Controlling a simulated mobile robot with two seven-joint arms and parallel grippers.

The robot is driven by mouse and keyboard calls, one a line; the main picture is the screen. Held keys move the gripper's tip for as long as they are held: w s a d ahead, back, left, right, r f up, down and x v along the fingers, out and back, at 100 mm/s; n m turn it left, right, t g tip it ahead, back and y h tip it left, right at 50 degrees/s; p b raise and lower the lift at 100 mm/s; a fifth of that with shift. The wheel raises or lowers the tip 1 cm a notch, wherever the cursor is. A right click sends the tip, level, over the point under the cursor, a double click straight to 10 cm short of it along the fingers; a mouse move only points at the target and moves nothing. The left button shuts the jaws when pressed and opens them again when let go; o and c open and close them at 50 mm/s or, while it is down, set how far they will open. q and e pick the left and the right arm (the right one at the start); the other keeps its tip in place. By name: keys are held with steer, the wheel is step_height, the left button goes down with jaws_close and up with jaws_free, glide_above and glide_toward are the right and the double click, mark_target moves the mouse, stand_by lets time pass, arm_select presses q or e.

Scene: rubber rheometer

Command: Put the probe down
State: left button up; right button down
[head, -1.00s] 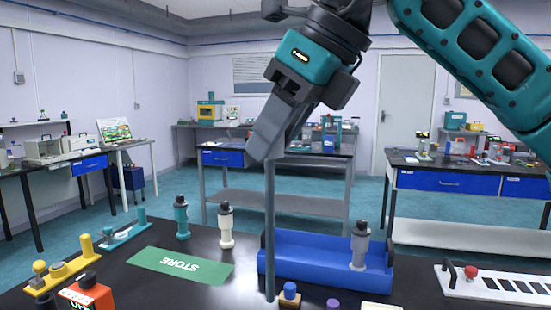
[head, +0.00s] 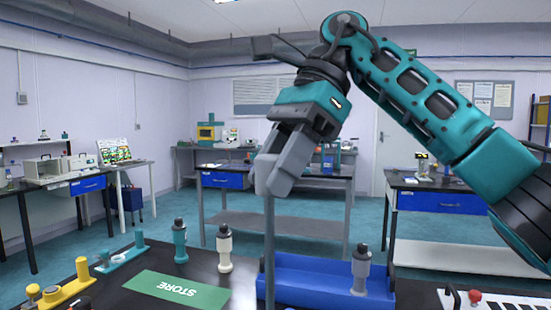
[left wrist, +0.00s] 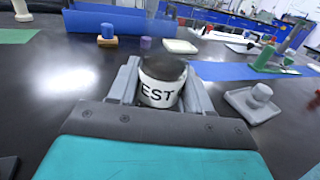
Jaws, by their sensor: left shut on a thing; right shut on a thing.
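My right gripper (head: 272,178) is shut on a long thin grey rod (head: 269,245), which looks like the probe. The rod hangs upright over the black table, in front of the left end of a blue tray (head: 318,262). Its lower end runs out of the head view, so I cannot tell whether it touches the table. In the left wrist view my left gripper (left wrist: 162,88) is shut on a white cylinder (left wrist: 158,92) with a dark top and the letters "EST". My left gripper is not in the head view.
A green STORE mat (head: 178,290) lies left of the tray. Teal (head: 180,240) and white (head: 224,248) dark-topped cylinders stand behind it, and a grey one (head: 361,268) at the tray. A yellow fixture (head: 68,290) is far left.

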step_height(320, 180, down, 23)
stand_by(1.2)
steer(key=c, duration=0.6)
jaws_free()
steer(key=d, duration=0.1)
steer(key=w+d, duration=0.1)
steer(key=d, duration=0.1)
steer(key=w+d, duration=0.1)
steer(key=shift+w+d, duration=0.25)
steer(key=shift+d, duration=0.15)
